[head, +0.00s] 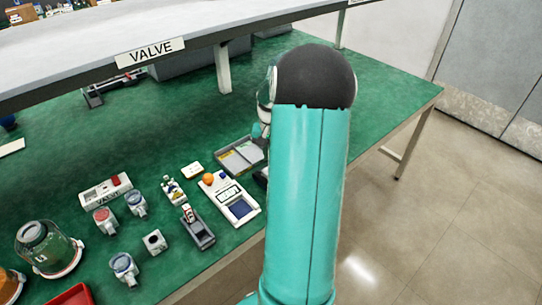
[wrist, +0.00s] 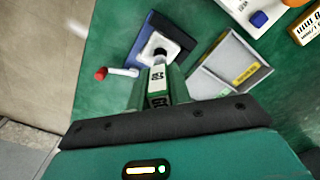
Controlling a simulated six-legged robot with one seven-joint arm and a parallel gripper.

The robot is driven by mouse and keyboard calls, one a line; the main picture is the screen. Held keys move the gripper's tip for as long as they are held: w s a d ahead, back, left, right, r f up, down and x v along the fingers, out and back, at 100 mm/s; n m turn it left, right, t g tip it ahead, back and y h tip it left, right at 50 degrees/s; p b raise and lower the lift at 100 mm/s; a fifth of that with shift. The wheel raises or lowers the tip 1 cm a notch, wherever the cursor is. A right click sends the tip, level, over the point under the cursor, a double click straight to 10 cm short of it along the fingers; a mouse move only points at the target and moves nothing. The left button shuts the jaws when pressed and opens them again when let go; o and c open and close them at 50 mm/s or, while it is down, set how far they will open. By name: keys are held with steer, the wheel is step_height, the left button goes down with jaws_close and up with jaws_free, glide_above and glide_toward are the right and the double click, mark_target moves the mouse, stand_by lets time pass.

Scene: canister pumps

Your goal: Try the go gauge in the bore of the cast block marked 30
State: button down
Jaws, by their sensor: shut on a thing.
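In the wrist view my gripper (wrist: 158,95) is shut on the go gauge (wrist: 158,73), a part with a white label whose print is too small to read surely. The gauge points away from me at a pale block (wrist: 151,44) with a dark bore. The block sits in a dark blue-edged holder (wrist: 182,44). The gauge's grey tip overlaps the bore in the picture; I cannot tell whether it is inside or just above. The block's marking is not readable. In the head view my arm hides the gripper, gauge and holder.
A lever with a red knob (wrist: 101,73) sticks out left of the holder. A grey tray (wrist: 210,85) with a yellow label lies to the right. In the head view a white instrument (head: 229,197), a small bored block (head: 154,242) and several canister pumps stand on the green bench.

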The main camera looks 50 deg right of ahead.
steer(key=shift+r, duration=1.75)
